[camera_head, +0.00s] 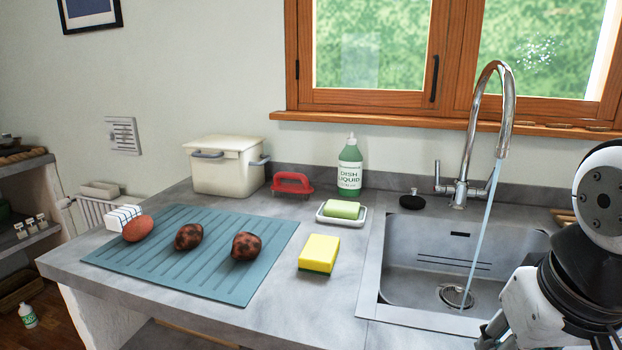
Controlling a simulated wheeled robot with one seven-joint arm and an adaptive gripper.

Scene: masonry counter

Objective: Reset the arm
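My arm (590,255), white and black, rises at the right edge of the picture, in front of the right part of the sink. What may be part of my gripper (494,334) shows at the bottom edge, just right of centre and below the sink's front rim. It is mostly cut off by the frame and hidden by the arm, so I cannot see its fingertips or whether it holds anything.
A sink (405,262) has its tap (508,100) running. A yellow sponge (319,253), soap on a dish (341,213), a dish liquid bottle (350,168), a red-handled brush (292,183) and a cream bin (226,168) stand nearby. Potatoes (246,246) lie on a blue mat (215,279).

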